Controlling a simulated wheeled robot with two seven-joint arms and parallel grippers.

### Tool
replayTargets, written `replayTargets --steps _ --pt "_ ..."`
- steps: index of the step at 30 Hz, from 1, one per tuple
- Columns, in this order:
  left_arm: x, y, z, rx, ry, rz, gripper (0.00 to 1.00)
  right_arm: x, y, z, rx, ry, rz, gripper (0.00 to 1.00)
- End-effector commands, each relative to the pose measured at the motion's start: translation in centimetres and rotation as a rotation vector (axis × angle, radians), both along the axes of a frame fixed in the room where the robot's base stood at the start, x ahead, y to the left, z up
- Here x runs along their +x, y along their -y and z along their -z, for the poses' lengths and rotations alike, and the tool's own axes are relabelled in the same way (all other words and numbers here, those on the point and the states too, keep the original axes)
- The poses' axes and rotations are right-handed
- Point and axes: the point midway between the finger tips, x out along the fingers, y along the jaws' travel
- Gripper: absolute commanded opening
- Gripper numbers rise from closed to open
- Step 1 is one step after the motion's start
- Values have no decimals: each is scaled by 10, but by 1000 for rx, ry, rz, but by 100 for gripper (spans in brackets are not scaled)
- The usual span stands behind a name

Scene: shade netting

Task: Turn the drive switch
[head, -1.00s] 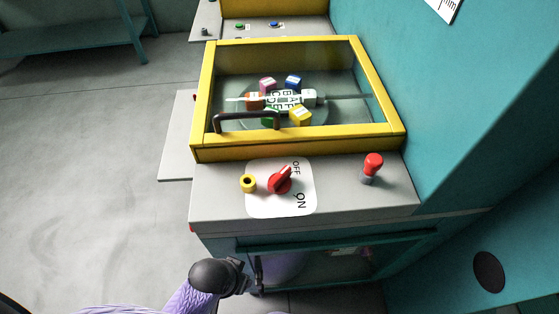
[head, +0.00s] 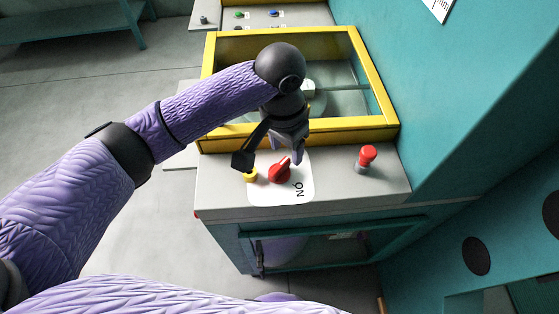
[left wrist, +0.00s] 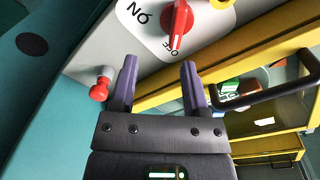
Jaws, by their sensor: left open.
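The drive switch is a red rotary knob (head: 280,171) on a white label plate (head: 297,190) marked ON, on the grey front top of the machine. In the left wrist view the red knob (left wrist: 177,22) lies beyond my fingertips, with ON to its left and OFF near its pointed end. My left gripper (left wrist: 158,75) is open and empty, its two purple fingers apart and not around the knob. In the head view my left gripper (head: 293,150) hangs just above and behind the knob, and hides the OFF mark. My right gripper is not in view.
A yellow collar (head: 250,176) sits beside the knob, partly hidden. A red push button (head: 367,156) stands to the right. Behind is a yellow-framed clear cover (head: 375,85) with a dark handle (left wrist: 268,95). A teal wall (head: 460,110) closes the right side.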

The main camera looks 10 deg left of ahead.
Motion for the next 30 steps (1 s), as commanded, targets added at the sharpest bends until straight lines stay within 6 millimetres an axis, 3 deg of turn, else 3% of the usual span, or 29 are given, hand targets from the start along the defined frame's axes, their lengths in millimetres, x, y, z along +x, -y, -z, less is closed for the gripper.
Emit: replayTargets --steps 2,5,16,21,27,28,30 --pt "10 -10 -13 45 -4 -29 59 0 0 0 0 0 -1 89" --pt "13 -15 -12 66 -14 -46 59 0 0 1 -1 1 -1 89" --pt "12 -15 69 64 -13 -44 59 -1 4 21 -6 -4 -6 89" --pt "12 -14 82 63 -11 -42 59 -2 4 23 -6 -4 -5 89" --pt "12 -14 82 62 -10 -42 59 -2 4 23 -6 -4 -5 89" --pt "12 -14 82 62 -10 -42 57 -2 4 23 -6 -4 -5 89" --pt "12 -14 82 62 -9 -42 42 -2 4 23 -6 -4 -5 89"
